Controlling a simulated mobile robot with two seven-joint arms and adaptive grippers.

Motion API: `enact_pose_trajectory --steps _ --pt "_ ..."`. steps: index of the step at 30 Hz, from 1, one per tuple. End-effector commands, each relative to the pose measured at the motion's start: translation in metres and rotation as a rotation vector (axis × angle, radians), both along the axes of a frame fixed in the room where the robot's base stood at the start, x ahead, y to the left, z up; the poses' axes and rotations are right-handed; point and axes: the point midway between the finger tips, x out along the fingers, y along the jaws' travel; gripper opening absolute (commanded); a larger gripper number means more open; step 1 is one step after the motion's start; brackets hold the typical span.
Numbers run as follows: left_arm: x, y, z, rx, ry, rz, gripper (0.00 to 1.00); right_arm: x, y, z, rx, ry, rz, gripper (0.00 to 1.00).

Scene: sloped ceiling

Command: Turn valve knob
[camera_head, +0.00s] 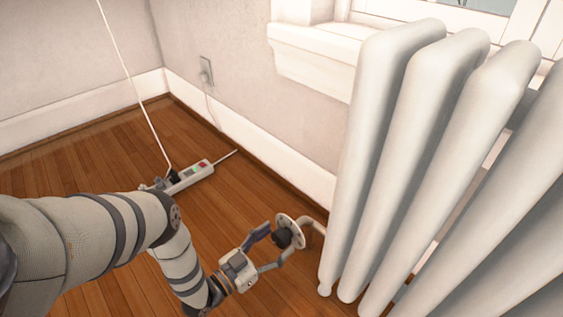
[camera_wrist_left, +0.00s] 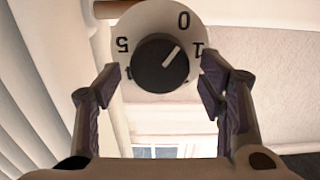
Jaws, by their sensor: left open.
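The valve knob (camera_head: 281,238) is a dark round knob in front of a pale round dial (camera_head: 291,224), on a white pipe at the radiator's lower left. In the left wrist view the black knob (camera_wrist_left: 158,66) has a white pointer line aimed to the upper right, between 0 and 1 on the white dial (camera_wrist_left: 150,20). My left gripper (camera_head: 268,249) is open just in front of the knob. In the wrist view its fingers (camera_wrist_left: 158,86) stand on either side of the knob, with a gap on each side. My right gripper is out of view.
The white radiator (camera_head: 385,130) fills the right side, below a white window sill (camera_head: 315,50). A power strip (camera_head: 188,177) with a white cord lies on the wooden floor (camera_head: 100,150). A wall outlet (camera_head: 206,70) is behind. The floor between the strip and the dial is clear.

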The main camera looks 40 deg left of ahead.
Motion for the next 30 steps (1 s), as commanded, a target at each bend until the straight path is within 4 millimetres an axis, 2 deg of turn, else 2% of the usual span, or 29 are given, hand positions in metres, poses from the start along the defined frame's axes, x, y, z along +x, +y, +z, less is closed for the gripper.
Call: enact_pose_trajectory --steps 1,5,13,19,30 --pt "0.008 0.0 -0.001 0.001 -0.001 0.0 0.63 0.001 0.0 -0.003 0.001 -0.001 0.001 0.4" --pt "0.02 -0.002 -0.001 0.0 0.001 0.0 0.63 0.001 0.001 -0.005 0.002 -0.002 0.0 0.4" --pt "0.022 -0.002 -0.001 0.0 0.003 0.0 0.63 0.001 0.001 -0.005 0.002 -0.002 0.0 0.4" --pt "0.022 -0.002 -0.001 0.0 0.003 0.0 0.18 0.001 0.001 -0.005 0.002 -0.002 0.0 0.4" --pt "0.022 -0.002 0.0 0.043 0.0 -0.002 0.16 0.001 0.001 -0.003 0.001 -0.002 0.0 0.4"
